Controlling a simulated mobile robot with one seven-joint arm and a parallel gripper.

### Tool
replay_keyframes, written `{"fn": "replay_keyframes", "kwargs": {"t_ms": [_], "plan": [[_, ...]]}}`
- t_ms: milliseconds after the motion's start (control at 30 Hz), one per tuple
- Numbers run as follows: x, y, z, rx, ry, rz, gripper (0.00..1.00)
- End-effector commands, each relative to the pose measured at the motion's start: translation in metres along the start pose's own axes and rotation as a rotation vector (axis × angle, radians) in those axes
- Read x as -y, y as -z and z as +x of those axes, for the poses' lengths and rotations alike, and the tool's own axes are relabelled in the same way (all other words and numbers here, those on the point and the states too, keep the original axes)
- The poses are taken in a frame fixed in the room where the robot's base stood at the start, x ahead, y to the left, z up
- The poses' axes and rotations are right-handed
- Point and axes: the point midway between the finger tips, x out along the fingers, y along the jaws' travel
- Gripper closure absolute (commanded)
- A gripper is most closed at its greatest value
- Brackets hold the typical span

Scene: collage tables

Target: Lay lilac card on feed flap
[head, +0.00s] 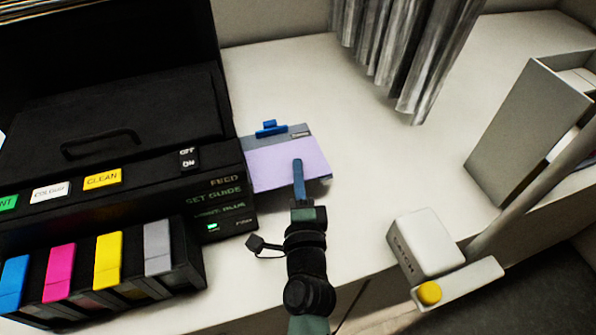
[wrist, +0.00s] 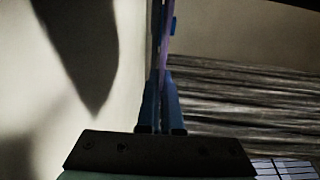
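The lilac card (head: 285,162) lies over the grey feed flap (head: 262,140) at the printer's right side in the head view. A grey strip of the flap and its blue guide (head: 270,128) show beyond the card's far edge. My gripper (head: 298,165) reaches in from the front, with its blue fingers at the card's near part. In the wrist view the fingers (wrist: 162,85) are close together, and the card (wrist: 167,40) shows as a thin lilac edge between them. I cannot tell whether the card touches the flap all over.
The black printer (head: 120,120) fills the left, with several coloured ink tanks (head: 105,265) in front. Grey hanging strips (head: 400,50) are at the back. A light box (head: 425,243) with a yellow button (head: 429,292) and a grey holder (head: 520,130) stand right. Table between is clear.

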Motion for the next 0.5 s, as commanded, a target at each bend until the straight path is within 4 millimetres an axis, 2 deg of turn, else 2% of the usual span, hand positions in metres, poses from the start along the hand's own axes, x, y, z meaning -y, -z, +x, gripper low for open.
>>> {"fn": "replay_keyframes", "kwargs": {"t_ms": [33, 167, 200, 500], "plan": [[0.0000, 0.0000, -0.0001, 0.000, 0.000, 0.000, 0.89], [0.0000, 0.0000, -0.0001, 0.000, 0.000, 0.000, 0.66], [0.0000, 0.0000, -0.0001, 0.000, 0.000, 0.000, 0.63], [-0.0003, 0.0001, -0.0015, 0.000, -0.001, 0.000, 0.63]]}}
